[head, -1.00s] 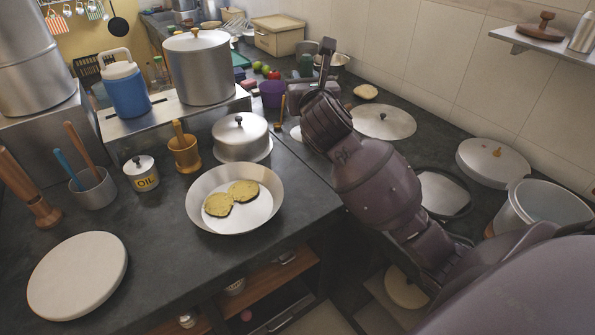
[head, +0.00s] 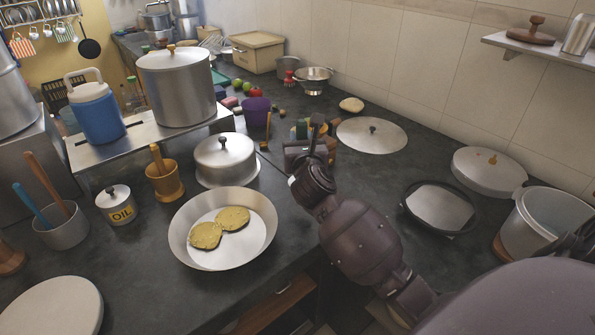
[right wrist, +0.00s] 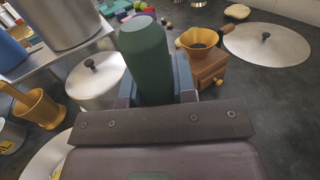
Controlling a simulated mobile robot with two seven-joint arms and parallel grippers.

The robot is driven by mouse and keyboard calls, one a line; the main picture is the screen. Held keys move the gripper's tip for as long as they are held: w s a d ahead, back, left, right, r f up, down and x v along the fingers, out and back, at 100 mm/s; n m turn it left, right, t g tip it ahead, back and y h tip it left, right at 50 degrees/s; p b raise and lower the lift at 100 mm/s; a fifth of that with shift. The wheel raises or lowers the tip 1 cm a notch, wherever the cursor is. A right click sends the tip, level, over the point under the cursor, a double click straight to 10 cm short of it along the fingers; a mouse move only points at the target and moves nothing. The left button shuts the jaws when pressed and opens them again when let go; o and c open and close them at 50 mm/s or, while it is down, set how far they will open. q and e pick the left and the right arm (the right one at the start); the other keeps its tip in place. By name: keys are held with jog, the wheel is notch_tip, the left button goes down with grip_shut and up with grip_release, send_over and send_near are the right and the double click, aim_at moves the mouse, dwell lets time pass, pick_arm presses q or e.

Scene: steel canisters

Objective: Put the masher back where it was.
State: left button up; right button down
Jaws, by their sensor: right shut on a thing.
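My right gripper (head: 308,150) is over the counter, right of the lidded steel pot. It is shut on the masher, whose thick dark green handle (right wrist: 146,55) stands up between the fingers in the right wrist view. In the head view only a narrow dark part of the held thing shows above the fingers. The masher's working end is hidden, so I cannot tell whether it touches the counter. My left gripper is out of view.
A wooden grinder with a brass funnel (right wrist: 203,50) stands just beyond the gripper. The lidded steel pot (head: 225,158) and a pan with two patties (head: 183,235) are to the left. A flat lid (head: 372,135) lies to the right. Bare counter lies around the black pan (head: 440,207).

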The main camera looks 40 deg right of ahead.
jog(key=shift+f, duration=0.95)
jog(key=shift+f+b, duration=0.3)
jog(key=shift+f, duration=0.1)
notch_tip(320, 180, down, 5)
jog(key=shift+b, duration=0.9)
jog(key=shift+f, duration=0.25)
jog(key=shift+f, duration=0.15)
jog(key=c, duration=0.9)
grip_release()
